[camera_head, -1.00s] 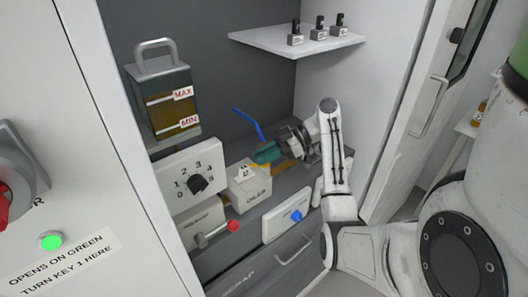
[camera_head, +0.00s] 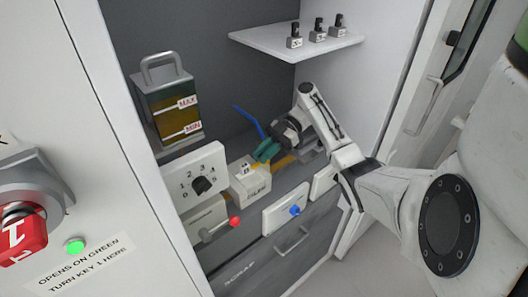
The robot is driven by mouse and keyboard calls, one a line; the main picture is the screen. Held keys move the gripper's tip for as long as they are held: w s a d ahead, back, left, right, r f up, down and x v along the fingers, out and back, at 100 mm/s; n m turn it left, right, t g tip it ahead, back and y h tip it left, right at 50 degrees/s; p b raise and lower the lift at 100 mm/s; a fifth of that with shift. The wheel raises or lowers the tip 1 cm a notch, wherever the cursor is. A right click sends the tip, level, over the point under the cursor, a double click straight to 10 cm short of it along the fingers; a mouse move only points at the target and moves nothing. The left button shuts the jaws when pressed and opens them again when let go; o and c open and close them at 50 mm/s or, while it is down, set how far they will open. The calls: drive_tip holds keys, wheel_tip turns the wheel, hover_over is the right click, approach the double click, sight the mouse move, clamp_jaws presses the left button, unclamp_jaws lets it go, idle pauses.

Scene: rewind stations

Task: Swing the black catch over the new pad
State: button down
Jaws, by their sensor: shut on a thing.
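My gripper (camera_head: 265,150) with teal fingers is shut low in the cabinet, just behind the white counter box (camera_head: 250,184). What lies between the fingers is hidden by them and too small to make out; the black catch cannot be told apart there. The new pad cannot be made out either. A yellow-orange strip (camera_head: 285,161) shows beside and below the fingers. A blue lever (camera_head: 248,121) slants up behind my gripper.
A jar with MAX and MIN marks (camera_head: 172,112), a numbered dial (camera_head: 202,184) and a red-knobbed lever (camera_head: 234,222) stand left. A blue-knobbed panel (camera_head: 290,208) is in front. A shelf (camera_head: 275,41) with several small black-topped pieces hangs above. The cabinet's right wall is close to my arm.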

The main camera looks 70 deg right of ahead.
idle(0.3)
drive_tip(key=c, duration=1.1)
unclamp_jaws()
drive_tip(key=shift+c, duration=0.2)
drive_tip(key=b+v, duration=0.3)
drive_tip(key=v, duration=0.7)
drive_tip(key=shift+s+d, duration=0.15)
drive_tip(key=shift+d, duration=0.2)
drive_tip(key=shift+r, duration=0.1)
